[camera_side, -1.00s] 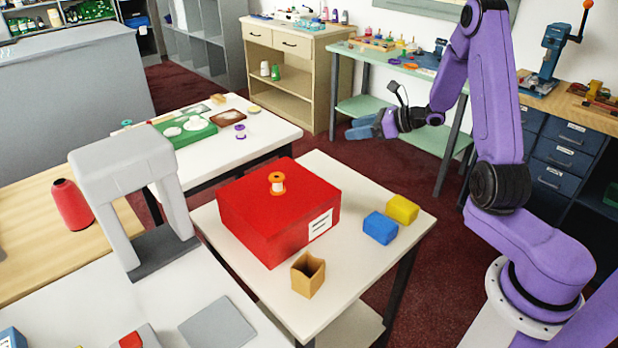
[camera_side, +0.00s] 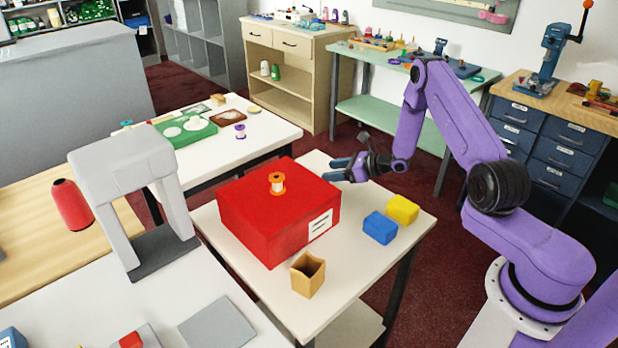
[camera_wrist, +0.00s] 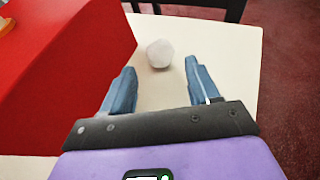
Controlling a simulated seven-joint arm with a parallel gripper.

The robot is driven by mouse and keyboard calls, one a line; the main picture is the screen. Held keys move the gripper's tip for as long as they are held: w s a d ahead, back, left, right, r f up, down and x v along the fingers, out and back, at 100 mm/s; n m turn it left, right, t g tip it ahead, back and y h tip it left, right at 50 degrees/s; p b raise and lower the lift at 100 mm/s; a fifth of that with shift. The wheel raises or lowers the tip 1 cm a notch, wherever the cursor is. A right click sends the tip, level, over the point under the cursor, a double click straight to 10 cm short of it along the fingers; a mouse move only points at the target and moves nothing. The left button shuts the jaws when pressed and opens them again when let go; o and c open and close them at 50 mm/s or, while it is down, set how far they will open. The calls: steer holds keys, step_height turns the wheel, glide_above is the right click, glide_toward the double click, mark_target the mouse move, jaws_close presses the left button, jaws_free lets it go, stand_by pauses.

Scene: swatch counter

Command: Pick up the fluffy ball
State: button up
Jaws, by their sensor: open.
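The fluffy ball (camera_wrist: 160,54) is whitish grey and round. In the wrist view it rests on the cream table beside the red box (camera_wrist: 70,70), ahead of my fingertips and roughly midway between them. In the side view the ball does not show; the red box (camera_side: 275,212) stands on its near side. My gripper (camera_wrist: 157,82) is open with nothing between its blue fingers. In the side view my gripper (camera_side: 338,169) is just behind the right end of the red box, above the table's far part.
An orange-and-white spool (camera_side: 277,183) stands on the red box. A blue block (camera_side: 380,228), a yellow block (camera_side: 402,209) and a small open tan box (camera_side: 308,274) are on the same table (camera_side: 345,262). A white table (camera_side: 262,135) stands behind.

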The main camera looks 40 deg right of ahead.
steer(key=x, duration=0.5)
steer(key=shift+w+a+f, duration=0.1)
steer(key=shift+w+a, duration=0.05)
steer(key=shift+w, duration=0.1)
steer(key=x, duration=0.3)
steer(key=shift+w+a, duration=0.15)
steer(key=shift+a, duration=0.2)
steer(key=shift+x, duration=0.85)
steer(key=c, duration=0.7)
